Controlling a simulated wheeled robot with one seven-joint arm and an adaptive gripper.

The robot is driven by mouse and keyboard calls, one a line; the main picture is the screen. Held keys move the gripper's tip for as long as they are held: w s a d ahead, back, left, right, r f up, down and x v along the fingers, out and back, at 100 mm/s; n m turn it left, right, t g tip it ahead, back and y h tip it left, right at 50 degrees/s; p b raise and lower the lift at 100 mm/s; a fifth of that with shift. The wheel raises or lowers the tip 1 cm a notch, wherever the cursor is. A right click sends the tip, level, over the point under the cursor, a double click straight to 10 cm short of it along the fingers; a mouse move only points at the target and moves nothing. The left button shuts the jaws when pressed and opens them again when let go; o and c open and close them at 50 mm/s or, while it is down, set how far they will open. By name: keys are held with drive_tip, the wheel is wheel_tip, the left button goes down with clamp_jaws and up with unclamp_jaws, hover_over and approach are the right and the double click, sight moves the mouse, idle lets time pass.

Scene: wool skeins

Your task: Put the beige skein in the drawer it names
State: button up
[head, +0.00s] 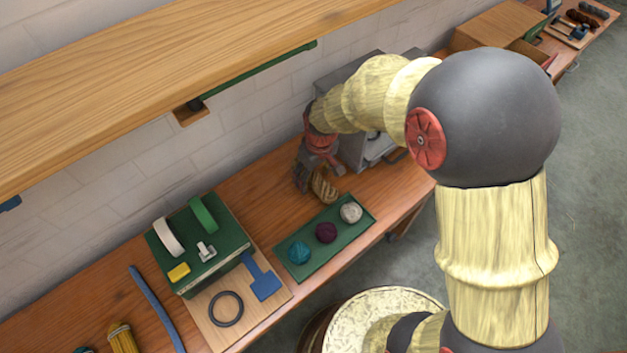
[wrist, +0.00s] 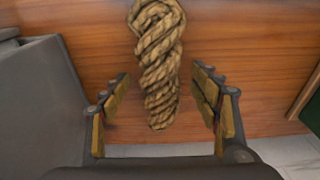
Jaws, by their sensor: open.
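The beige skein (head: 324,187), a twisted rope-like hank, lies on the wooden bench near the wall. It also shows in the wrist view (wrist: 159,60), running from the top edge down between the fingers. My gripper (wrist: 161,75) is open, with one finger on each side of the skein and a gap to both. In the head view my gripper (head: 318,180) is beside the skein and partly overlaps it. A grey cabinet (head: 352,68) stands behind my arm; its front is mostly hidden and I cannot read any label. The grey body at the left of the wrist view (wrist: 40,90) is close to the skein.
A green tray (head: 343,238) with teal, dark purple and pale balls lies in front of the skein. A green-topped box (head: 200,240) is to the left. A wooden cabinet (head: 500,25) stands far right. A shelf (head: 170,70) overhangs the bench.

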drive_tip(key=c, duration=0.3)
drive_tip(key=c, duration=0.8)
drive_tip(key=shift+r, duration=0.1)
drive_tip(key=shift+c, duration=1.2)
